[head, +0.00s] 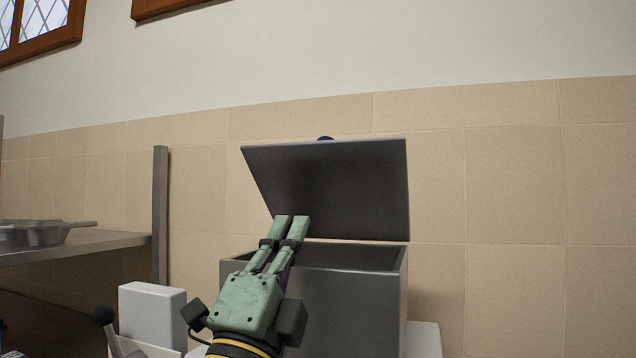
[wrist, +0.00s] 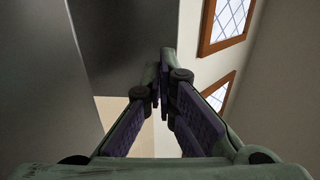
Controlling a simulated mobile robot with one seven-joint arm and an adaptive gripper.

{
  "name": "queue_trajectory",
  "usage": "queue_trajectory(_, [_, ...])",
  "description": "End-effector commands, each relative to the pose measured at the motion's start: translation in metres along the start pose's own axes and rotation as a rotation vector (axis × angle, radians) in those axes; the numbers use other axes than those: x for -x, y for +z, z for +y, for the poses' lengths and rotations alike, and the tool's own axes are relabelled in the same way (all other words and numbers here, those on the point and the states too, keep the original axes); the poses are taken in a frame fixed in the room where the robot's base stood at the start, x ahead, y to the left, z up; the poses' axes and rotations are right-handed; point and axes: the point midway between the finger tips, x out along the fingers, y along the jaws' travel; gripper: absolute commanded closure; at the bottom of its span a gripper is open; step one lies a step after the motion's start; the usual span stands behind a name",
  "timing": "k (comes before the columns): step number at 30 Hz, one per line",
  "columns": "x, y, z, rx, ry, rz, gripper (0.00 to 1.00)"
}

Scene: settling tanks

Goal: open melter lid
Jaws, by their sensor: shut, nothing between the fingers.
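The melter (head: 345,305) is a dark grey metal box in the lower middle of the head view. Its lid (head: 345,190) is a flat grey panel tilted up and back, with the box mouth open below it. My gripper (head: 290,222) is shut and empty, with its fingertips in front of the lid's lower left part; whether they touch it is unclear. In the wrist view the gripper (wrist: 160,70) points up at the dark underside of the lid (wrist: 120,45). The inside bottom of the melter is hidden.
A metal shelf (head: 80,248) with pans (head: 45,232) stands at the left. A white box (head: 152,312) and a dark-knobbed lever (head: 104,316) are left of my gripper. A tiled wall (head: 510,190) is behind the melter.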

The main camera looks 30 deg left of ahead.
Motion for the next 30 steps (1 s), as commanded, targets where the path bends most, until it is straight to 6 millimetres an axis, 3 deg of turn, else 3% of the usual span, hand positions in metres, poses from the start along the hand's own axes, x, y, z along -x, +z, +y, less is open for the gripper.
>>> queue_trajectory(5, [-0.024,-0.001,-0.003,-0.001,0.0,0.003,1.0])
queue_trajectory(18, [-0.115,-0.001,-0.004,-0.001,0.0,0.002,1.0])
queue_trajectory(24, [-0.135,-0.001,-0.002,0.0,0.0,0.002,1.0])
queue_trajectory(30, [-0.139,0.0,0.0,0.001,-0.001,0.001,1.0])
